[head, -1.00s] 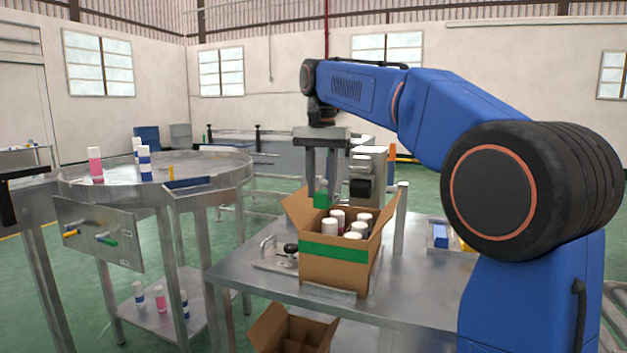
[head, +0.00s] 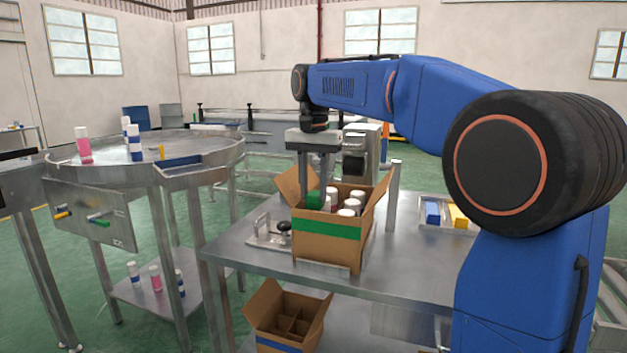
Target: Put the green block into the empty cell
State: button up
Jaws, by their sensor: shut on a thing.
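The green block (head: 314,200) is between the fingers of my gripper (head: 316,192), which is shut on it. The gripper points down at the left rear part of the open cardboard box with a green band (head: 325,229). The block is at about the height of the box's rim, over or just inside its left side; I cannot tell how deep it is. Several white-topped cans (head: 345,213) stand in the box's other cells. The empty cell itself is hidden behind the box wall, block and gripper.
The box stands on a metal table (head: 390,280). A clamp (head: 283,227) is left of it and a post (head: 394,195) right of it. A tray with a blue block (head: 432,212) and a yellow block (head: 458,215) lies at right. A second box (head: 290,318) is below.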

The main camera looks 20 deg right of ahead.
aim_at(314, 209)
jog(key=shift+f, duration=4.2)
jog(key=o, duration=1.1)
notch_tip(314, 209, up, 17)
jog(key=shift+r, duration=0.2)
